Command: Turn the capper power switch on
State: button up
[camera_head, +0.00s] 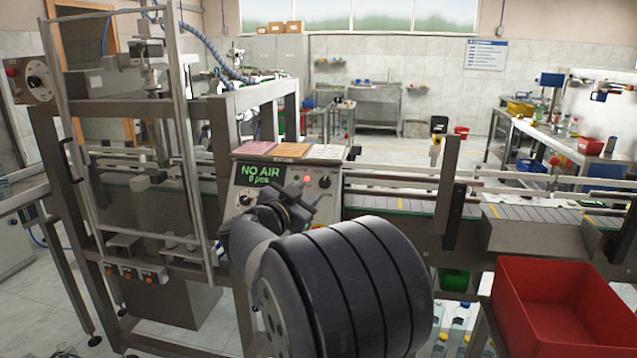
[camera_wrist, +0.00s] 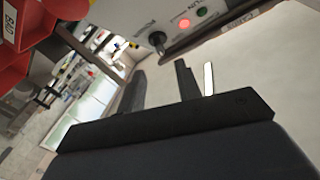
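The capper control panel (camera_head: 273,172) stands beyond my arm, with a green display reading "NO AIR 0 pcs". The power switch, a dark rotary knob (camera_head: 324,182), sits at its right side. In the wrist view the knob (camera_wrist: 157,39) shows near the top, with a lit red lamp (camera_wrist: 184,23) and a green button (camera_wrist: 202,12) beside it. Its exact turn is too small to tell. My gripper (camera_head: 306,195) is in front of the panel. In the wrist view its dark fingers (camera_wrist: 160,77) are spread and empty, apart from the knob.
A conveyor (camera_head: 400,204) runs right from the panel. A framed machine (camera_head: 190,150) stands at left. A red bin (camera_head: 560,305) is at front right. Colored cards (camera_head: 292,150) lie on top of the panel. My arm covers part of the panel front.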

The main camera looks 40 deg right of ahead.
aim_at(324, 180)
jog(key=x, duration=0.7)
jog(key=shift+w+d, duration=0.15)
jog(key=shift+d, duration=0.05)
jog(key=shift+c, duration=0.4)
jog(key=c, duration=0.6)
jog(key=shift+p, duration=0.3)
